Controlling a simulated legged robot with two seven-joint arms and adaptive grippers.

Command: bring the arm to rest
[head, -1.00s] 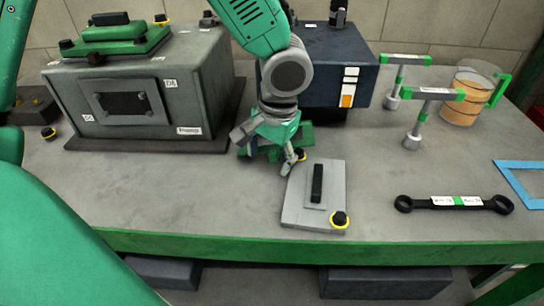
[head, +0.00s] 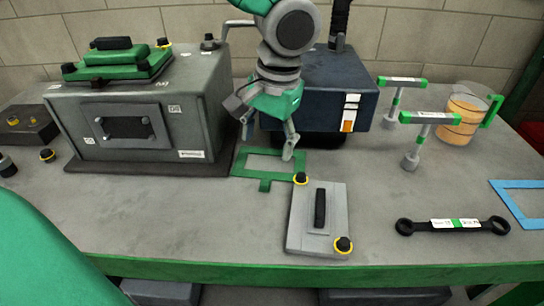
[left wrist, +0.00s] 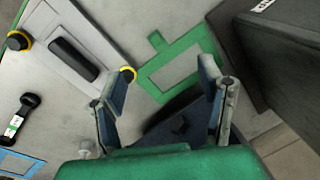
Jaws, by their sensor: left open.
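My left gripper (head: 268,140) hangs above the bench in front of the dark blue box. It is open and empty; both fingers stand apart in the left wrist view (left wrist: 168,105). Beneath it a flat green frame (head: 262,183) lies on the bench, and the frame also shows between and beyond the fingers in the left wrist view (left wrist: 150,85). A grey plate (head: 335,220) with a black handle and two black knobs with yellow rings lies just in front, clear of the gripper. My right gripper is not in view.
A grey housing (head: 215,100) stands at the left and a dark blue box (head: 325,75) behind the gripper. The bench front is mostly clear.

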